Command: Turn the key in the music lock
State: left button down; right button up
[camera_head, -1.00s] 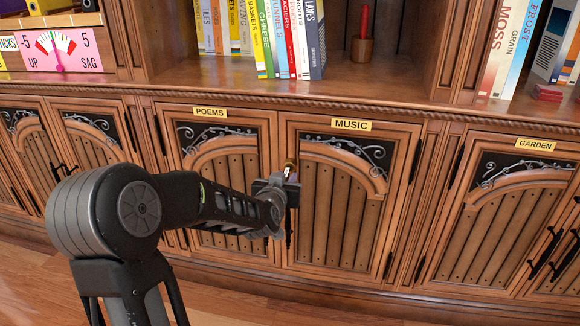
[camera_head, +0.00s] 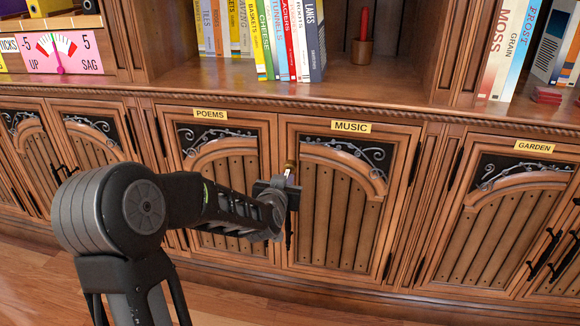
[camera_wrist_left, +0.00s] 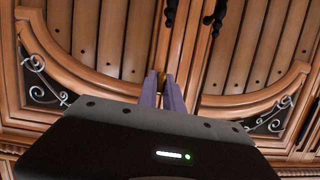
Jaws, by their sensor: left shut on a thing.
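The music cupboard door (camera_head: 346,200) is closed, under its yellow MUSIC label (camera_head: 351,126). A small brass piece (camera_head: 290,165), seemingly at the lock, shows at the door's upper left edge, just above my fingertips. My left gripper (camera_head: 289,178) is at this edge, shut on what I take to be the key. In the left wrist view the two purple fingers of my gripper (camera_wrist_left: 168,92) stand close together at the seam between two doors. A sliver of brass (camera_wrist_left: 161,77) shows at their tips. The fingers hide most of the key and the lock. My right gripper is not in view.
The POEMS door (camera_head: 222,200) is closed to the left, and the GARDEN door (camera_head: 508,215) to the right. Dark handles (camera_wrist_left: 214,14) hang along the seam near my gripper. A shelf ledge with books (camera_head: 290,40) and a red candle (camera_head: 362,40) is above.

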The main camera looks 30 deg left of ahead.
pick_arm(q)
jog(key=shift+w+r+m+y+p, duration=0.15)
jog(key=shift+m+y+p, duration=0.25)
jog(key=shift+m+p, duration=0.4)
jog(key=shift+a, duration=0.1)
